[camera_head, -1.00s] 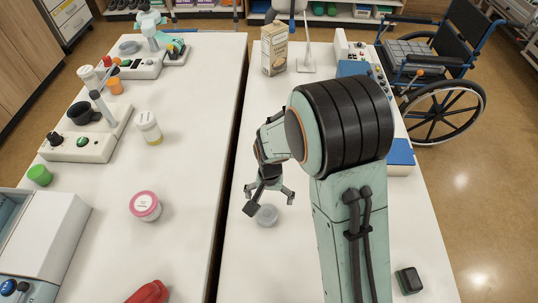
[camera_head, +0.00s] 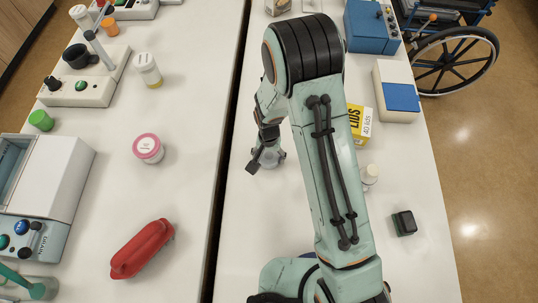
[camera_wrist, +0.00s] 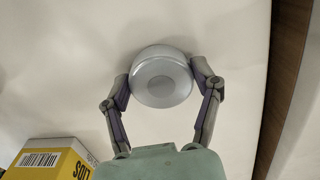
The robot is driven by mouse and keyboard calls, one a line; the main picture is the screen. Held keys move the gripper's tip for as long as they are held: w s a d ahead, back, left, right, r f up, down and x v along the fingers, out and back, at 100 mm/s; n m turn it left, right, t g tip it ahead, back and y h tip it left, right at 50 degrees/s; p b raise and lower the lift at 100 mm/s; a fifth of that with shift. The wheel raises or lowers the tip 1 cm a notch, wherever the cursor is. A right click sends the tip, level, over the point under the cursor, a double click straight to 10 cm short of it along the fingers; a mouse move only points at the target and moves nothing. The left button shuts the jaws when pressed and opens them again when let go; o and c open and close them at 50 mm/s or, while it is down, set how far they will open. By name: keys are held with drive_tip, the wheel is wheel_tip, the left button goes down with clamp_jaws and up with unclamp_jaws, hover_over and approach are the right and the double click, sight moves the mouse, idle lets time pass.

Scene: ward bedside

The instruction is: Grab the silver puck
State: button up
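The silver puck (camera_wrist: 160,78) is a round, shiny grey disc with a raised centre, on the white table. In the head view the puck (camera_head: 271,160) is partly hidden by my gripper (camera_head: 268,159). In the wrist view the two fingers of my gripper (camera_wrist: 161,78) stand on either side of the puck, with their tips at its left and right edges. I cannot tell whether both fingers press on it or leave small gaps. The puck appears to rest on the table.
A yellow lids box (camera_head: 360,124) stands right of the puck, behind my arm, with a small white bottle (camera_head: 369,176) near it. A black block (camera_head: 404,223) lies further right. A dark gap (camera_head: 231,120) separates this table from the left one. Table left of the puck is clear.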

drive_tip(key=c, duration=0.4)
